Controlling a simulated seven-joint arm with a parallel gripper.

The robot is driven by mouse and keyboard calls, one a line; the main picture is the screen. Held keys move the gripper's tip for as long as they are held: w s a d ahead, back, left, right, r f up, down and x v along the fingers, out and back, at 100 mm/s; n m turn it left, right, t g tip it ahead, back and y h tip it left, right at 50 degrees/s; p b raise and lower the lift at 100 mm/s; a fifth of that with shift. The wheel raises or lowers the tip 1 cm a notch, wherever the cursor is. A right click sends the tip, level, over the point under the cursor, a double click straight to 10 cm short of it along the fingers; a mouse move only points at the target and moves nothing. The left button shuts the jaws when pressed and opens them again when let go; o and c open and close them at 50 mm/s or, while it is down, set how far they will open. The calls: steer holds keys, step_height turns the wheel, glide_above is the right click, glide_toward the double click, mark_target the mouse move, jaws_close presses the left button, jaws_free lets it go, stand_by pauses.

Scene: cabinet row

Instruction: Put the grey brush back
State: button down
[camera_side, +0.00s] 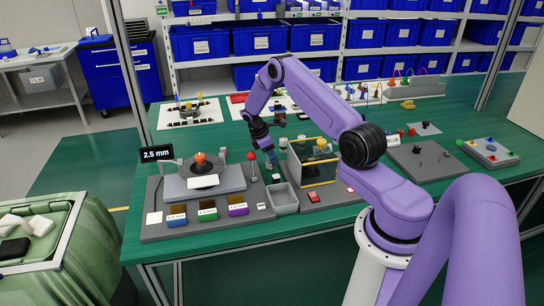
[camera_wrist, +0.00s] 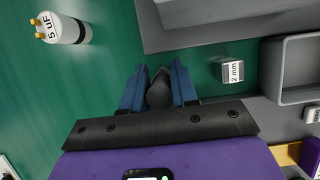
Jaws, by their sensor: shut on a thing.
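My gripper (camera_side: 270,160) points down over the green table, between the grey station with the red-knobbed lever and the clear yellow-edged box. In the wrist view, its two blue fingers (camera_wrist: 159,90) are closed on a dark grey rounded thing (camera_wrist: 159,93), which looks like the grey brush. Only its rounded dark end shows between the fingers; the rest is hidden. In the side view the held thing is too small to tell apart from the fingers.
A grey open bin (camera_side: 284,200) stands just in front of my gripper. A small block marked 2 mm (camera_wrist: 230,70) and a white cylinder marked 5 uF (camera_wrist: 66,28) are nearby. The red-knobbed lever (camera_side: 251,156) stands close left, the yellow-edged box (camera_side: 318,172) close right.

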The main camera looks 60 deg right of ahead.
steer(key=shift+f, duration=0.35)
steer(key=c, duration=0.9)
jaws_free()
steer(key=shift+o, duration=0.2)
steer(key=v, duration=1.2)
steer(key=s+a+r+n+t, duration=0.15)
steer(key=a+r, duration=0.25)
steer(key=a, duration=0.5)
steer(key=s+a+r+t, duration=0.1)
steer(key=s+a+r, duration=0.25)
steer(key=a, duration=0.45)
steer(key=s+a+r+t, duration=0.1)
steer(key=a+r, duration=0.3)
steer(key=a, duration=0.5)
steer(key=s+a+r+n+y, duration=0.1)
steer(key=s+a+r, duration=0.1)
steer(key=s+a, duration=0.35)
steer(key=s+a+r+y, duration=0.1)
steer(key=s+a, duration=0.1)
steer(key=s, duration=0.6)
steer(key=s+n+y, duration=0.1)
steer(key=s, duration=1.4)
steer(key=shift+s+y, duration=0.25)
steer(key=shift+y, duration=0.05)
